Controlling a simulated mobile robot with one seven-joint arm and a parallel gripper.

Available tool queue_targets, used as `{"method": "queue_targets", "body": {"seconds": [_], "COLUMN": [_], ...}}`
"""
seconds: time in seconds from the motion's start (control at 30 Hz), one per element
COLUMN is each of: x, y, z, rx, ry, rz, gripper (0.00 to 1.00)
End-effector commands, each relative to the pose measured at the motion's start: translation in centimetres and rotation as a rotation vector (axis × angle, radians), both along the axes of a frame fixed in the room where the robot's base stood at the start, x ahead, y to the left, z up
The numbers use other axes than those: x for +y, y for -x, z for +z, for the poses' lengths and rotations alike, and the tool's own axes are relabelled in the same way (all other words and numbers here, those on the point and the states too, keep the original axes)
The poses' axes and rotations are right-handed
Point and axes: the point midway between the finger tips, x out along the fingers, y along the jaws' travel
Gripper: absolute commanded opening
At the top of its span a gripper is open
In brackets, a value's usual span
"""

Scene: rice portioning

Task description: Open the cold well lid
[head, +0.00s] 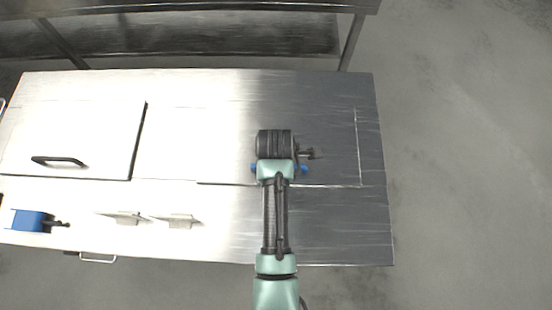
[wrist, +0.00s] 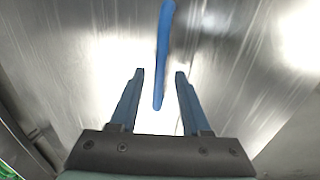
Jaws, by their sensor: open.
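A flat steel lid (head: 335,150) lies closed, flush in the right part of the steel counter. A blue bar handle (head: 303,169) shows on both sides of my arm near the lid's front edge; its middle is hidden. In the wrist view the blue handle (wrist: 164,50) runs lengthwise ahead of my gripper (wrist: 159,73). Its near end lies in the gap between the fingertips, apart from both fingers. My gripper is open and empty, pointing at the lid. In the head view my own arm hides the fingers.
Another lid (head: 85,125) with a black handle (head: 58,161) lies closed at the left. A blue block-like item (head: 32,220) and two small metal pieces (head: 127,218) lie along the front ledge. A steel shelf (head: 200,40) stands behind. The floor at the right is clear.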

Motion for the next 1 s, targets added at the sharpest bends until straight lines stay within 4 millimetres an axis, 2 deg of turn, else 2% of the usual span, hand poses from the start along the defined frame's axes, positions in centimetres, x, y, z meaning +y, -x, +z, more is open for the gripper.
{"method": "queue_targets", "body": {"seconds": [0.07,0.1,0.3,0.37,1.0], "x": [0.00,0.00,0.00,0.00,0.00], "y": [-0.01,-0.01,0.00,0.00,0.03], "z": [0.02,0.02,0.04,0.04,0.05], "rx": [0.000,0.000,0.000,0.000,0.001], "ry": [0.000,0.000,0.000,0.000,0.000], "rz": [0.000,0.000,0.000,0.000,0.000], "gripper": [0.47,0.43,0.07,0.00,0.00]}}
